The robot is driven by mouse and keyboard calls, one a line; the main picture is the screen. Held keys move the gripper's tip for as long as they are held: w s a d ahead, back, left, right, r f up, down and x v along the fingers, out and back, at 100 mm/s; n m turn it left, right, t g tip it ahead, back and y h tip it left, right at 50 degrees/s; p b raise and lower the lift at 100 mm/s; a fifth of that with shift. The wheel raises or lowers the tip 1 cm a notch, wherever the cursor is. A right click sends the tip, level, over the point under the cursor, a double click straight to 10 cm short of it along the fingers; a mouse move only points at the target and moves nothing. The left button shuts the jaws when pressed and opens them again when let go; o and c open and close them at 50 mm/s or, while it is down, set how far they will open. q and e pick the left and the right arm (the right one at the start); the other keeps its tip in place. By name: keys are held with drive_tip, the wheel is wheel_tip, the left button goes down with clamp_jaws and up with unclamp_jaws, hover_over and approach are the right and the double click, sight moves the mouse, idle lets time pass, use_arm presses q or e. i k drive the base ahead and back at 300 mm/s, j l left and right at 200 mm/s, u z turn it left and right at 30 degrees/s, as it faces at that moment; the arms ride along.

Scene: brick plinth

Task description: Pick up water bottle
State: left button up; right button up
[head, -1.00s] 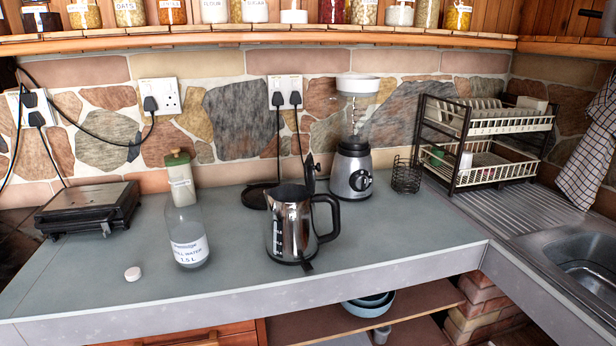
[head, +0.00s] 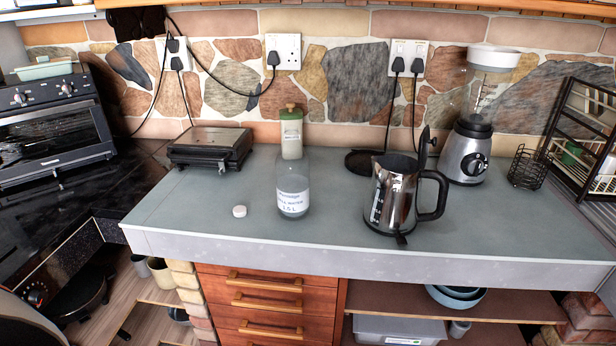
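The clear water bottle (head: 293,191) stands upright on the grey counter, with a white label on its lower part reading 1.5 L. Its top looks open, and a white round cap (head: 239,211) lies on the counter to its left. A pale container with a green and brown lid (head: 291,130) stands just behind the bottle and shows above it. Neither of my grippers is in the head view.
A steel kettle (head: 396,195) with its lid up stands right of the bottle. A blender (head: 468,150) and wire basket (head: 527,168) are further right. A flat grill (head: 210,147) stands behind left. The counter's front edge (head: 330,252) is clear before the bottle.

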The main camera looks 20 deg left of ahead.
sight(291, 164)
drive_tip(key=i+l+u, duration=0.15)
drive_tip(key=l, duration=0.2)
drive_tip(key=i+l+u, duration=0.15)
drive_tip(key=l, duration=0.25)
drive_tip(key=l+u, duration=0.15)
drive_tip(key=l, duration=0.2)
drive_tip(key=i+l+u, duration=0.15)
drive_tip(key=l, duration=0.25)
